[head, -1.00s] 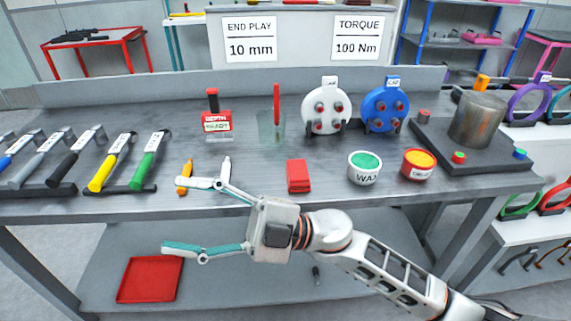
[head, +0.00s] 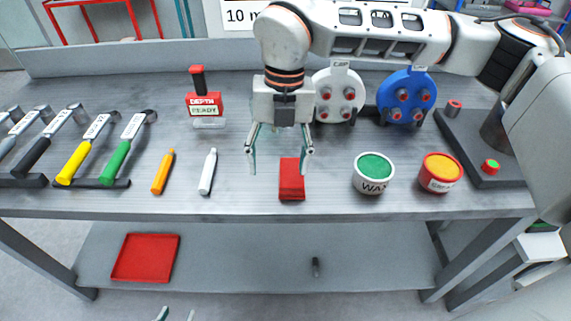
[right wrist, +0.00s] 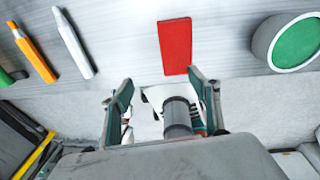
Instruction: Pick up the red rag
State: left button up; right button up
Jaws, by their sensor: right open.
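The red rag (head: 291,187) is a folded rectangle lying flat near the front edge of the bench, left of the wax tin. It also shows in the right wrist view (right wrist: 175,46), beyond the fingertips. My right gripper (head: 279,164) is open and empty, its fingers pointing down. It hovers over the bench at the rag's rear edge, with its right finger overlapping the rag in the picture. The wrist view shows the open fingers (right wrist: 160,88) short of the rag. Only the tips of my left gripper (head: 176,314) show at the bottom edge, apart.
A wax tin (head: 374,173) and an orange-topped tin (head: 440,172) stand right of the rag. A white marker (head: 208,172) and an orange marker (head: 163,172) lie left, then several hammers. A red tray (head: 145,258) lies on the lower shelf. Bench around the rag is clear.

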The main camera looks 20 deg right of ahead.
aim_at(292, 172)
jog(key=shift+m+t+h, duration=0.4)
jog(key=shift+h, duration=0.1)
jog(key=d, duration=0.1)
jog(key=w+d+r, duration=0.1)
jog(key=w, duration=0.1)
jog(key=shift+w+d+r, duration=0.25)
jog(key=shift+d, duration=0.15)
jog(key=shift+d+f, duration=0.1)
jog(key=shift+f, duration=0.95)
jog(key=f, duration=0.3)
jog(key=s+f, duration=0.1)
jog(key=f, duration=0.1)
jog(key=shift+d+p, duration=0.25)
jog(key=shift+p, duration=0.05)
jog(key=shift+f, duration=0.3)
jog(key=shift+c, duration=0.3)
jog(key=c, duration=1.1)
